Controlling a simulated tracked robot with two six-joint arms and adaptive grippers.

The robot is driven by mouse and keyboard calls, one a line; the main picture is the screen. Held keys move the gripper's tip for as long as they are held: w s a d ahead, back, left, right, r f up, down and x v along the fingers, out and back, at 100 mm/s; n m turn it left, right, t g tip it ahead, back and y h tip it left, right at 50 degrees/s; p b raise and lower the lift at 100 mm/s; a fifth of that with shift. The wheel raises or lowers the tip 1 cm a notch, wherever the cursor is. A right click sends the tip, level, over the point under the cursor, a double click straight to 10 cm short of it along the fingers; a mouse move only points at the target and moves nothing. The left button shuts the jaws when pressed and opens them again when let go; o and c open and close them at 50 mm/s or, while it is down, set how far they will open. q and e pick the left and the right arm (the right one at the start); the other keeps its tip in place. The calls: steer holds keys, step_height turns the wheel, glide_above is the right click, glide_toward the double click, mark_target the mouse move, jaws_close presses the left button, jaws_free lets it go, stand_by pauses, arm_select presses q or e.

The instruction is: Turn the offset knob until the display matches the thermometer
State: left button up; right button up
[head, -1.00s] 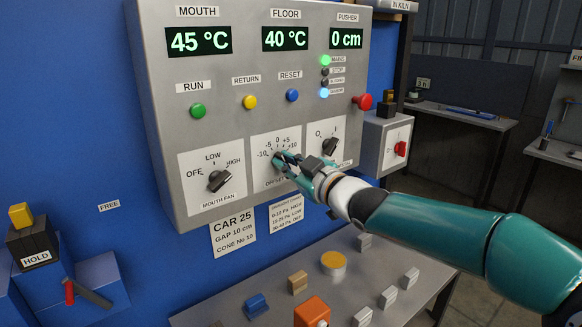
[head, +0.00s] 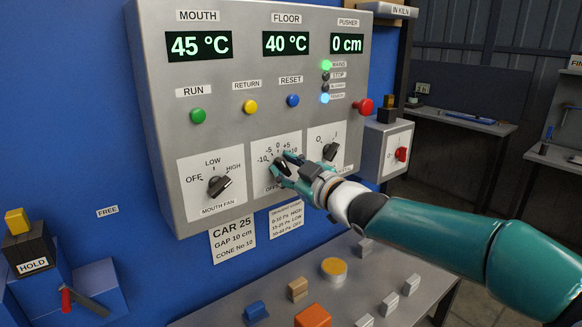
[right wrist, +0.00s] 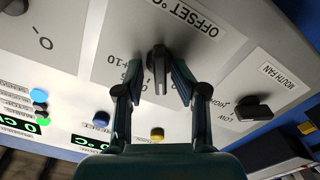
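The offset knob (right wrist: 157,68) is a dark pointer knob on a white dial plate (head: 262,150) marked -10 to +10. My right gripper (head: 283,164) is at this knob. In the right wrist view its fingers (right wrist: 156,78) stand on either side of the knob, with a narrow gap visible, so it looks open around it. The fingers partly hide the knob in the head view. The mouth display (head: 199,44) reads 45 °C and the floor display (head: 281,42) reads 40 °C. I see no thermometer. My left gripper is not in view.
The mouth fan knob (head: 220,186) is left of the offset dial; another rotary switch (head: 330,151) is close to its right. Run, return and reset buttons (head: 292,100) sit above. A red button (head: 362,106) sticks out at the right. Below is a bench with several small blocks (head: 297,289).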

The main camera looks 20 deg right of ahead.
steer(key=shift+d, duration=0.1)
steer(key=shift+s, duration=0.2)
steer(key=v, duration=1.1)
steer(key=shift+s, duration=0.25)
steer(key=shift+d, duration=0.15)
